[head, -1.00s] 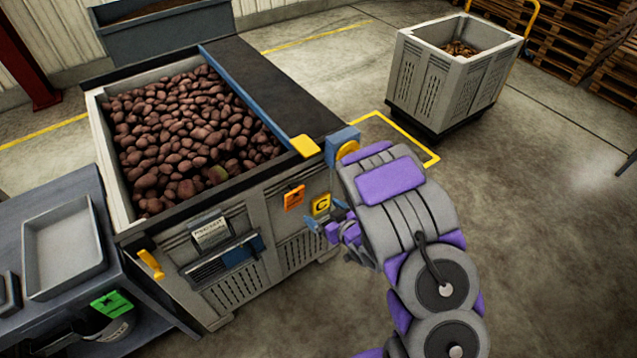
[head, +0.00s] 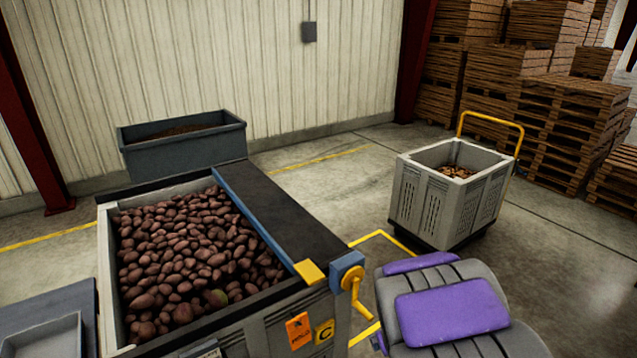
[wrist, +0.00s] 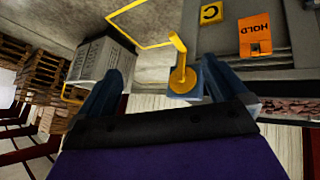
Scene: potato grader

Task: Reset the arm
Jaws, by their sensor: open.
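My gripper (wrist: 162,72) is open and empty in the wrist view, with its two dark blue fingers apart. That view is turned over. Between the fingertips shows the yellow crank (wrist: 182,62), at a distance that I cannot judge. In the head view my arm's grey and purple padded part fills the bottom right, to the right of the crank (head: 354,284). The gripper itself is out of the head view.
The bin of potatoes (head: 105,240) stands at left, with an orange HOLD tag (head: 299,331) on its front. A dark belt (head: 280,205) runs beside it. A grey crate cart (head: 425,205) stands at right. Clear floor lies between them.

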